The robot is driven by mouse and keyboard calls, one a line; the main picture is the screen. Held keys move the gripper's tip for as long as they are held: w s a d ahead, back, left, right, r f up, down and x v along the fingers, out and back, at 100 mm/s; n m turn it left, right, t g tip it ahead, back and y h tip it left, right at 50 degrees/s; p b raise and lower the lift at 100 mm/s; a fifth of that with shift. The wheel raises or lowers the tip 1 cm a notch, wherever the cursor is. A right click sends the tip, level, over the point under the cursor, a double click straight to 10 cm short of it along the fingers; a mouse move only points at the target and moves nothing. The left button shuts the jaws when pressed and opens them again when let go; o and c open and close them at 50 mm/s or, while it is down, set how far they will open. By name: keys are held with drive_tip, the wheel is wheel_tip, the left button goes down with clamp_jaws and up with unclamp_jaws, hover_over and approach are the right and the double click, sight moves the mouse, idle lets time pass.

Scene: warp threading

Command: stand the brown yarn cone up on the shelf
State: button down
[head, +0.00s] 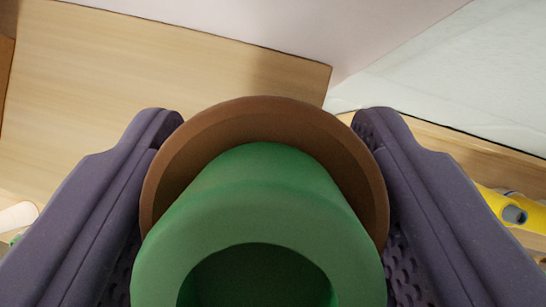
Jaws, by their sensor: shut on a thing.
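The brown yarn cone (264,110) is between the two purple fingers of my gripper (267,118), in the lower middle of the head view. Its brown part shows as a round rim. A green tapered core (262,185) with a dark round hole points toward the camera. My gripper is shut on the brown cone, one finger at each side. A pale wooden surface (130,70), which looks like the shelf, lies beyond the cone at upper left. The cone's far end is hidden, so I cannot tell whether it touches the surface.
A pale wall (240,22) runs behind the wooden surface, and a whitish panel (440,80) is at upper right. Yellow tubular things (505,207) lie at the right edge. A small white rounded thing (18,217) is at the left edge. The wooden surface at upper left is bare.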

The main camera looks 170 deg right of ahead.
drive_tip(key=shift+c, duration=1.7)
unclamp_jaws()
drive_tip(key=shift+f, duration=0.1)
